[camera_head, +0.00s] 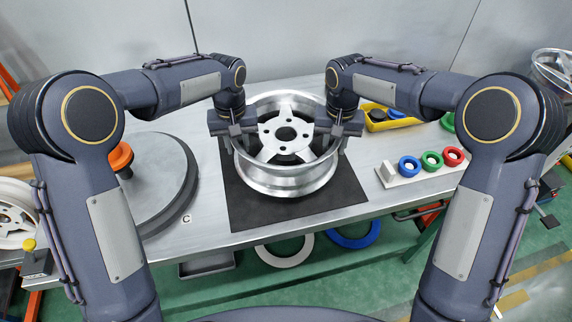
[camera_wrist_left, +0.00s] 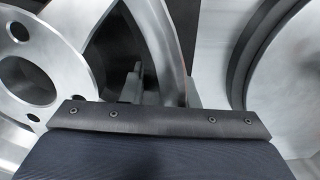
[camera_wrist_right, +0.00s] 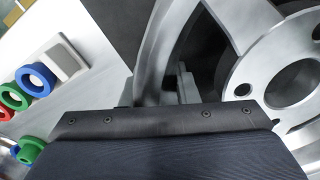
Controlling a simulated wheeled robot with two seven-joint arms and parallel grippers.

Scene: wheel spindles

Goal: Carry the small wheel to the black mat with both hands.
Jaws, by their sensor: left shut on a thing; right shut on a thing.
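The small silver wheel (camera_head: 287,180) is at the middle of the table, over the black mat (camera_head: 345,188), with its spoked face up. I cannot tell whether it rests on the mat or hangs just above it. My left gripper (camera_head: 238,146) is shut on the left side of the rim. My right gripper (camera_head: 337,146) is shut on the right side of the rim. The left wrist view shows the wheel's spokes and hub (camera_wrist_left: 30,80) close by. The right wrist view shows the hub (camera_wrist_right: 290,85) and rim too. The fingertips are mostly hidden behind the gripper bodies.
At the right are a peg stand (camera_head: 390,173) with blue, green and red rings, and a yellow bin (camera_head: 378,124). The table's front edge lies just before the mat.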

